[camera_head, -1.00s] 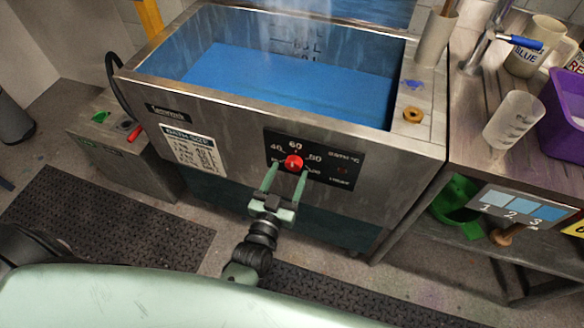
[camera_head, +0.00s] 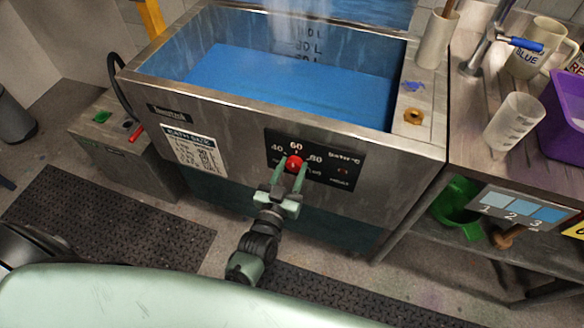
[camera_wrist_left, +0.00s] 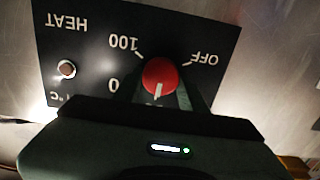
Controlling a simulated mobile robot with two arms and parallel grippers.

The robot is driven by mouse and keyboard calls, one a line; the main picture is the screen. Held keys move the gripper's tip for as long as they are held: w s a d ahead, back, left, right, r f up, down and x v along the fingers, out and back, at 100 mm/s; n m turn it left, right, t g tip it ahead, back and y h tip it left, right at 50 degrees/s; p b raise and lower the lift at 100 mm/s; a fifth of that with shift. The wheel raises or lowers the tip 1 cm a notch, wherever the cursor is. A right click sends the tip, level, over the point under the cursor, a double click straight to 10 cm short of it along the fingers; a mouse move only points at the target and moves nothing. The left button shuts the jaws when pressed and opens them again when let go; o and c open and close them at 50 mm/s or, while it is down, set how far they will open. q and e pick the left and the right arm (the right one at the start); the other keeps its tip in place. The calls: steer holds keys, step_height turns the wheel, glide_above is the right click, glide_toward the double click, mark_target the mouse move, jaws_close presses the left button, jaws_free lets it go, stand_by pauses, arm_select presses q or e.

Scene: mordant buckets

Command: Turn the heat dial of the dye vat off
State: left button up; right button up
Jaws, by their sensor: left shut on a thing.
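The dye vat (camera_head: 245,128) is a steel tub of blue liquid with a black control panel (camera_head: 342,155) on its front. The red heat dial (camera_head: 294,164) sits on this panel. My left gripper (camera_head: 293,176) is shut on the dial, its green fingers on either side. In the left wrist view the panel is upside down and the dial (camera_wrist_left: 160,76) sits between the dark fingers. Its white pointer line points down in that picture, away from the OFF label (camera_wrist_left: 201,59) at upper right and the 100 label. Lower scale marks are hidden by the gripper. My right gripper is out of view.
A bench at right holds a clear beaker (camera_head: 514,121), a mug (camera_head: 538,48) and a purple bin (camera_head: 565,120). A grey box (camera_head: 125,150) stands left of the vat. Dark mats cover floor before it.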

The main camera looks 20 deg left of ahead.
arm_select(q)
steer(key=n, duration=0.5)
steer(key=shift+a+n+p, duration=0.15)
steer(key=shift+n+p, duration=0.15)
steer(key=shift+n, duration=0.1)
steer(key=n, duration=0.5)
steer(key=shift+f, duration=0.2)
steer(key=n+b, duration=0.1)
steer(key=n, duration=0.3)
steer(key=shift+f, duration=0.1)
steer(key=n+b, duration=0.1)
steer(key=n, duration=0.1)
steer(key=shift+a+n, duration=0.1)
steer(key=shift+n, duration=0.3)
steer(key=n+b, duration=0.2)
steer(key=n, duration=0.2)
steer(key=shift+f, duration=0.15)
steer(key=shift+n+b, duration=0.4)
steer(key=shift+n, duration=0.6)
